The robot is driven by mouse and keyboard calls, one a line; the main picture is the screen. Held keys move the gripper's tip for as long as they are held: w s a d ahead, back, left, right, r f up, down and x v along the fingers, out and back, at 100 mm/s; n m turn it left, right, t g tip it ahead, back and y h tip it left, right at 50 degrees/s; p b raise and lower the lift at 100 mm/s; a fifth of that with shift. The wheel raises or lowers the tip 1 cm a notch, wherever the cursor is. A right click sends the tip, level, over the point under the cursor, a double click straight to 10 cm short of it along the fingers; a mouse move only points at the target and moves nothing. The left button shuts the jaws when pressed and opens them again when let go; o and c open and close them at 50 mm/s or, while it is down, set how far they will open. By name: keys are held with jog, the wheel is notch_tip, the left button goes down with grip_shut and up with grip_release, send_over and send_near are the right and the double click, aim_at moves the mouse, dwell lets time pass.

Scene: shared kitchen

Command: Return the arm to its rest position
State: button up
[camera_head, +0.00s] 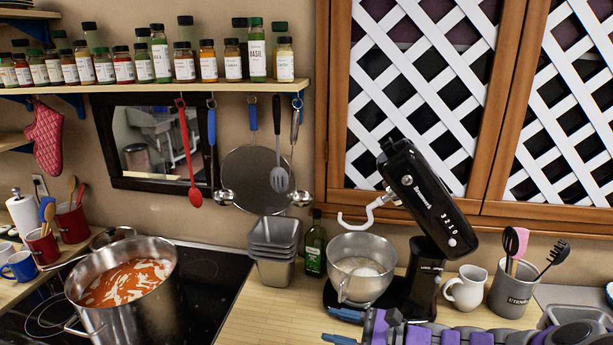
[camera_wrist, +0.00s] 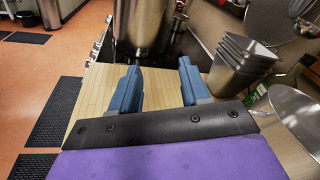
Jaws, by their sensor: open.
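My gripper (camera_wrist: 158,84) is open in the wrist view, its two blue fingers apart with bare wooden counter (camera_wrist: 155,98) between and under them. Nothing is held. In the head view, part of my purple and grey arm lies along the bottom right edge, with a blue finger showing at the bottom middle. The arm is in front of the counter (camera_head: 232,314), close to the stand mixer (camera_head: 430,205). The mixer's head is tilted up over its steel bowl (camera_head: 361,283).
A pot of red soup (camera_head: 128,284) stands on the black stove at left. Stacked steel containers (camera_head: 273,248) and a green bottle (camera_head: 313,246) stand left of the mixer. A white jug (camera_head: 465,288) and utensil crock (camera_head: 513,292) stand right. In the wrist view, orange floor (camera_wrist: 58,60) lies left.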

jog(key=s+a+r+n+g+h, duration=0.1)
jog(key=s+a+n+g+h, duration=0.25)
jog(key=s+n, duration=0.4)
jog(key=s+a+r+n+g+h, duration=0.15)
jog(key=s+a+n+g, duration=0.3)
jog(key=s, duration=0.65)
jog(key=s+d+n+h, duration=0.5)
jog(key=s+d+h, duration=0.5)
jog(key=s+d, duration=0.3)
jog(key=shift+s+d+f+h, duration=0.3)
jog(key=shift+d+h, duration=0.1)
jog(key=shift+d, duration=0.3)
